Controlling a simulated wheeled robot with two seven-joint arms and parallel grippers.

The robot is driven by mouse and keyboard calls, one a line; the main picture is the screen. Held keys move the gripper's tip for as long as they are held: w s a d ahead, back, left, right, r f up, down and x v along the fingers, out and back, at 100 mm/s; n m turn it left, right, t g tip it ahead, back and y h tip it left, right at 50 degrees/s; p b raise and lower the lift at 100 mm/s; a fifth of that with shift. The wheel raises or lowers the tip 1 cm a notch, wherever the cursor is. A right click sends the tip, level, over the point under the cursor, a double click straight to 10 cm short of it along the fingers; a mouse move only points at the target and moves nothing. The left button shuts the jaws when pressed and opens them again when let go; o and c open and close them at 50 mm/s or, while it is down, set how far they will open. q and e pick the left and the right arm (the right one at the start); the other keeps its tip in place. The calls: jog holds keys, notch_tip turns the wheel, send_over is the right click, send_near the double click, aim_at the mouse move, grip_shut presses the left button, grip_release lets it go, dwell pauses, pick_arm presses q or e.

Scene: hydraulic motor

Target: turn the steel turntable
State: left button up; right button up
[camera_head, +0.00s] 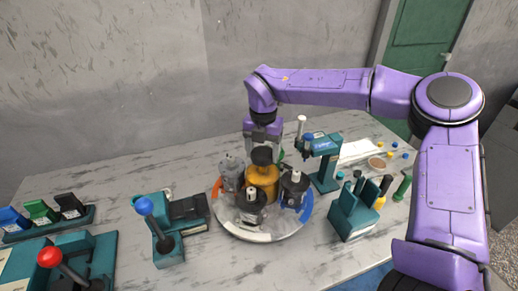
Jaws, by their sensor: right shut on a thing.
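The steel turntable (262,236) is a round plate on the marble-look table, near the middle of the head view. Its rim has an orange section (216,193) and a blue section (306,210). A yellow cylinder (262,184) stands at its centre with a dark knob (262,157) on top. Several grey and dark motor-like parts (250,206) stand around the cylinder. My right gripper (262,148) comes down from above and is shut on the dark knob; its fingertips are small and partly hidden. My left gripper is not in view.
A teal stand with a blue-knobbed lever (167,247) is left of the turntable. A red-knobbed lever (50,257) is farther left. A teal press-like device (325,170) stands close behind right, and a teal holder (350,220) stands right. The table's front middle is clear.

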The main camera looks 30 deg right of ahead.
jog(key=shift+r+n+p, duration=0.15)
jog(key=shift+n+p, duration=0.45)
jog(key=shift+n, duration=0.6)
jog(key=shift+n+p, duration=1.15)
jog(key=shift+n, duration=0.85)
jog(key=shift+w+n, duration=0.1)
jog(key=shift+n, duration=0.5)
jog(key=o, duration=1.5)
notch_tip(320, 180, up, 10)
jog(key=shift+r+b, duration=0.2)
jog(key=shift+b, duration=0.5)
